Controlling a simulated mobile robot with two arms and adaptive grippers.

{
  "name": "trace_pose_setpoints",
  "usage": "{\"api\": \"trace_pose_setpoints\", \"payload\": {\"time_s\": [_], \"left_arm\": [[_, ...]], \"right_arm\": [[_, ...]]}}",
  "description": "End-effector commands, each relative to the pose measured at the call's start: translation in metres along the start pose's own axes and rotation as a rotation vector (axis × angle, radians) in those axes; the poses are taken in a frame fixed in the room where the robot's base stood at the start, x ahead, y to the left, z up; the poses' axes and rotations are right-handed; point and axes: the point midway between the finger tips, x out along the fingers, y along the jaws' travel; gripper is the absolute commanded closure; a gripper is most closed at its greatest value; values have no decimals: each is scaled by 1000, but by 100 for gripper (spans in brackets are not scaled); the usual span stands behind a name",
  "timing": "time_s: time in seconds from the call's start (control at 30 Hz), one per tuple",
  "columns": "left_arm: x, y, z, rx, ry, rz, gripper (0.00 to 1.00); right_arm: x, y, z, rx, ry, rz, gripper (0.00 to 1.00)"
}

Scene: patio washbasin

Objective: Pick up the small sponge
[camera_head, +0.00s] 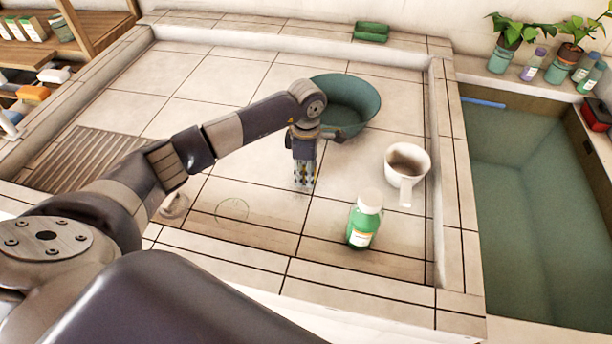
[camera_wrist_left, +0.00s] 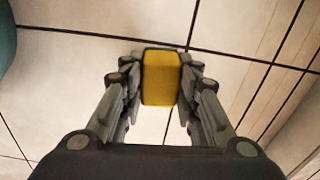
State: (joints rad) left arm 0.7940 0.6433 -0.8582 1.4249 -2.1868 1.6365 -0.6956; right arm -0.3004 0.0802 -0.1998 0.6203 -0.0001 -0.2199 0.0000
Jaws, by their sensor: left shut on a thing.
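The small sponge (camera_wrist_left: 160,78) is a yellow block, seen in the left wrist view between the two fingers of my left gripper (camera_wrist_left: 160,85). The fingers press on its two sides and are shut on it. In the head view my left gripper (camera_head: 303,182) points down at the tiled counter, left of the white cup. The sponge cannot be made out in the head view. I cannot tell whether it still touches the tiles. My right gripper is not in view.
A green basin (camera_head: 350,98) stands just behind my left gripper. A white cup with a handle (camera_head: 407,165) and a green bottle (camera_head: 364,222) stand to the right. A thin clear round item (camera_head: 232,209) lies at the front left. A raised tiled rim edges the counter.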

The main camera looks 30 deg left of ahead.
Motion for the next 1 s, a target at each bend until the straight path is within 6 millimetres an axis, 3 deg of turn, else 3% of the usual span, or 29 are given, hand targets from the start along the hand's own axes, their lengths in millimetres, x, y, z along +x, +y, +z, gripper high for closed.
{"api": "trace_pose_setpoints", "payload": {"time_s": [0.1,0.7,1.0], "left_arm": [[-21,2,0,1,-1,7,85],[-28,-118,9,4,-1,1,85],[-33,-153,12,0,0,0,85]], "right_arm": [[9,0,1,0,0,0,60],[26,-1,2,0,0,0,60],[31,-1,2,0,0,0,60]]}}
